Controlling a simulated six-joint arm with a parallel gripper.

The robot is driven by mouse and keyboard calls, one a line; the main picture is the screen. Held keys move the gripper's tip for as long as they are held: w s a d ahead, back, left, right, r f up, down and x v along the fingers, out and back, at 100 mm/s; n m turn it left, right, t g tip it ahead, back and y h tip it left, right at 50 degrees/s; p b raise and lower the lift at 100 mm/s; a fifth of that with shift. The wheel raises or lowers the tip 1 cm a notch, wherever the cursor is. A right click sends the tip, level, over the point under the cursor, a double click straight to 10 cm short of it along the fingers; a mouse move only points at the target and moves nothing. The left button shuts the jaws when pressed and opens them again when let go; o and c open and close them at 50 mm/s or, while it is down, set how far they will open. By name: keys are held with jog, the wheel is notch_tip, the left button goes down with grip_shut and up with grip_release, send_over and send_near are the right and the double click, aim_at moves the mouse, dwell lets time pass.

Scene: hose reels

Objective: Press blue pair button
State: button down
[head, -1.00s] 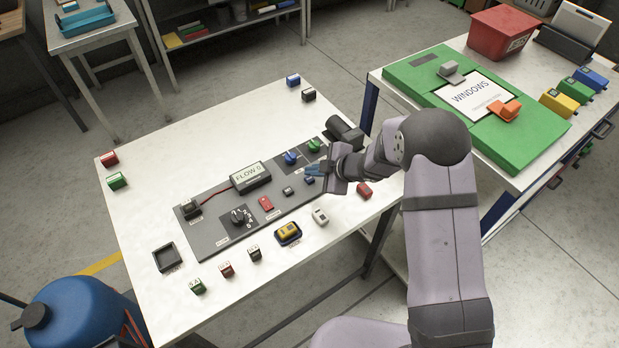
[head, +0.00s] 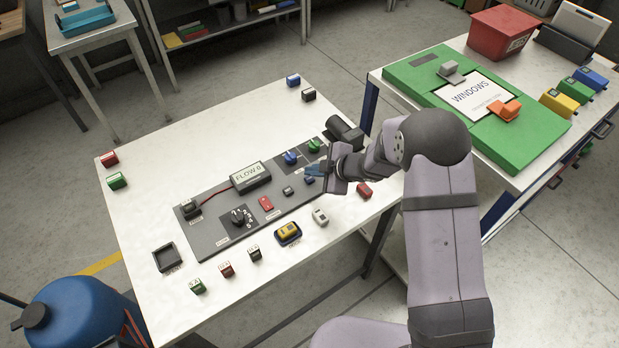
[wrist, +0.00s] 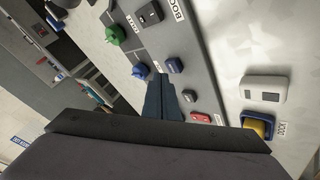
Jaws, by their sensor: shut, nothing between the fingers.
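A small blue button (head: 309,180) sits on the grey panel (head: 222,236), right beside my fingertips in the head view. It shows in the wrist view (wrist: 174,65) just off the tip of my fingers. A second small dark button (head: 288,191) sits to its left and also shows in the wrist view (wrist: 188,96). My gripper (head: 314,171) is shut and empty, low over the panel's right part; its fingers (wrist: 158,82) point at the panel. I cannot tell whether the fingertips touch the blue button.
A blue knob (head: 290,157) and a green knob (head: 314,146) stand close behind my fingers. A red switch (head: 265,203), a dial (head: 238,217) and a FLOW display (head: 249,175) are farther left.

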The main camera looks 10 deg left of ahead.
aim_at(313, 183)
jog(key=shift+f, duration=0.1)
jog(key=shift+f, duration=0.35)
jog(key=shift+f+b, duration=0.45)
jog(key=shift+b, duration=0.05)
dwell(0.6)
jog(key=shift+r, duration=0.15)
dwell(0.3)
jog(key=shift+r+p, duration=0.75)
jog(key=shift+p, duration=0.15)
jog(key=shift+r, duration=0.1)
notch_tip(313, 183, up, 5)
jog(key=p, duration=0.5)
dwell(0.5)
